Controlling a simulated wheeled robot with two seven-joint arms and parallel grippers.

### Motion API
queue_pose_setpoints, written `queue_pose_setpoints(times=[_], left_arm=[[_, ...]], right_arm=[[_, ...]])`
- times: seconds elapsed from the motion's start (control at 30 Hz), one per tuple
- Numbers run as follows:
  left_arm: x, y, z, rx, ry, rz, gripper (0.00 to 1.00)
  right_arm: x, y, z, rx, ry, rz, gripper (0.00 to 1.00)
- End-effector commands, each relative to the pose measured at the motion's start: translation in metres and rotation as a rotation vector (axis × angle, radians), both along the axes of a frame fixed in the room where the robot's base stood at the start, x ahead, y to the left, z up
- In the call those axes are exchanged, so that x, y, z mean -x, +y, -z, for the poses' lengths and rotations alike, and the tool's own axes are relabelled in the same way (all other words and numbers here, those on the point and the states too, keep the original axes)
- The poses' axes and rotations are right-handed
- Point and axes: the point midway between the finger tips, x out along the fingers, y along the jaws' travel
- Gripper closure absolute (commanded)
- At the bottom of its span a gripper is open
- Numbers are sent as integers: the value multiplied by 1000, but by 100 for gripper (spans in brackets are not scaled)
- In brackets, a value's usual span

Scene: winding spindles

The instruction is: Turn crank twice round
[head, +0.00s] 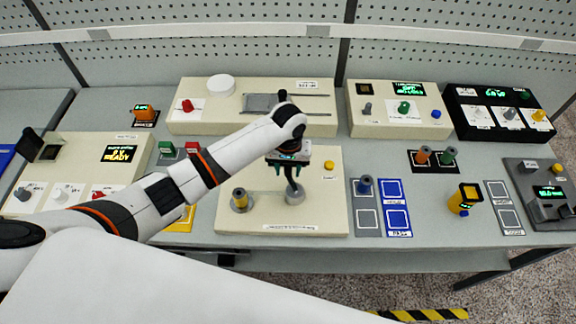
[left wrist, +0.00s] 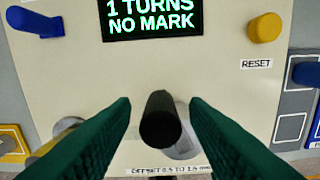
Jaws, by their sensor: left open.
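The winding panel (head: 325,215) is a cream plate in the middle of the bench. Its crank has a round metal hub (head: 296,198) and a dark upright handle (left wrist: 160,122). My left gripper (head: 292,185) is over the crank from above. In the left wrist view its two green fingers are apart, one on each side of the handle, with gaps visible. The panel's display (left wrist: 152,18) reads "1 TURNS NO MARK". My arm and gripper hide part of the panel in the head view. My right gripper is not in view.
A yellow-topped spindle (head: 241,200) stands left of the crank. A yellow reset button (left wrist: 265,27) is at the panel's upper right. A blue spool (head: 364,187) stands on the grey pads to the right. Other panels line the back of the bench.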

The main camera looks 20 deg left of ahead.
Motion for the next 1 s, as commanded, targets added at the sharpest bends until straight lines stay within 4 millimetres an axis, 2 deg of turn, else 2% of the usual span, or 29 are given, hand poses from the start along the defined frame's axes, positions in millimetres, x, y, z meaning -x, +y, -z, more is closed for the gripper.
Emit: queue_pose_setpoints(times=[0.17, 0.4, 0.77, 1.0], left_arm=[[0, 0, 0, 0, 0, 0, 60], [0, 0, 0, 0, 0, 0, 99], [-2, -2, -1, 0, 0, 50, 100], [-6, -9, -2, 0, -1, 201, 100]], right_arm=[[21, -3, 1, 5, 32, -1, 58], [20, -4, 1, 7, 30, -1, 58], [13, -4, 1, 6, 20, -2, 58], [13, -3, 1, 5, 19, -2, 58]])
